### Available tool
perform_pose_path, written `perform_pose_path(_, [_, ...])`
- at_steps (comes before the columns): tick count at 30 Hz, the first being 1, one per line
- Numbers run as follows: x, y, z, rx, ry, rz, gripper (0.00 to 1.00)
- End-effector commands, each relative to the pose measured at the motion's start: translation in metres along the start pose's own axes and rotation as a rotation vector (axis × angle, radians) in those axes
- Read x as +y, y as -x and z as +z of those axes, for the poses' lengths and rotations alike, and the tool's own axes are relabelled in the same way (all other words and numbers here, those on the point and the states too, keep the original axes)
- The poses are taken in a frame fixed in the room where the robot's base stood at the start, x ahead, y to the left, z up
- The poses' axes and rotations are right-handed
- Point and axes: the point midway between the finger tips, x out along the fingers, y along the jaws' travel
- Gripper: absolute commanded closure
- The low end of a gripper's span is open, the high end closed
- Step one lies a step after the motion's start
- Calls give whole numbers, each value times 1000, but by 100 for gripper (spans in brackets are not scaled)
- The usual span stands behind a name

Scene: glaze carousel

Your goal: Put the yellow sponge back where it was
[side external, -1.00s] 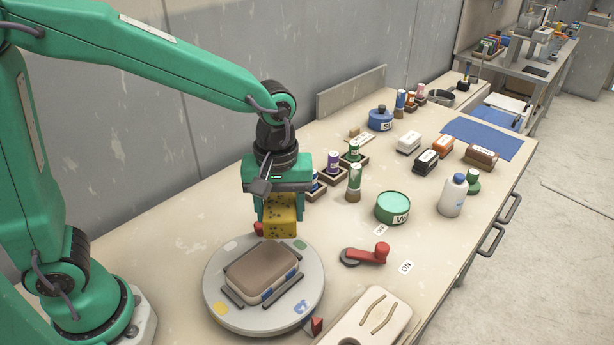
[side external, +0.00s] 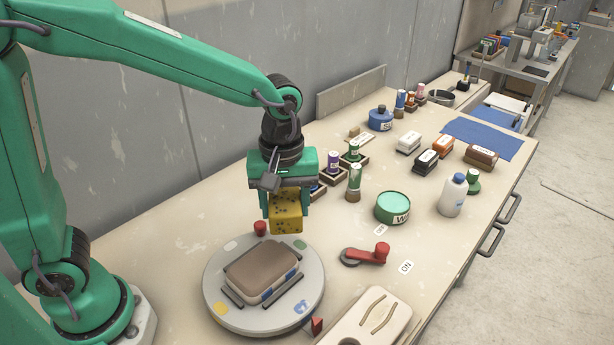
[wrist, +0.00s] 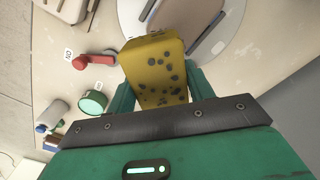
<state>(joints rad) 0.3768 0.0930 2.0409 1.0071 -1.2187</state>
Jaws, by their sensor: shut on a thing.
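The yellow sponge (side external: 287,213) has dark spots and is held between the fingers of my green gripper (side external: 286,206). My gripper is shut on it, and the sponge hangs above the table just behind the round grey carousel (side external: 222,312). In the wrist view the sponge (wrist: 155,70) fills the middle, between the two green fingers, with the carousel (wrist: 232,45) beyond it. A brown-topped block (side external: 262,265) lies on the carousel between dark rails.
A red lever (side external: 372,254) stands right of the carousel near an ON label. A green tin (side external: 392,207), a white bottle (side external: 453,195) and a green-labelled tube (side external: 354,182) stand farther right. A beige tray (side external: 370,320) sits at the front. Bare table lies left of the carousel.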

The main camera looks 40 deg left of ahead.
Motion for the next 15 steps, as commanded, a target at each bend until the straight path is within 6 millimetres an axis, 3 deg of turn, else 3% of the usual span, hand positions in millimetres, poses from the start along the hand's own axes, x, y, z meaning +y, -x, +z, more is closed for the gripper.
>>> perform_pose_path(15, [72,-29,-22,0,452,-3,69])
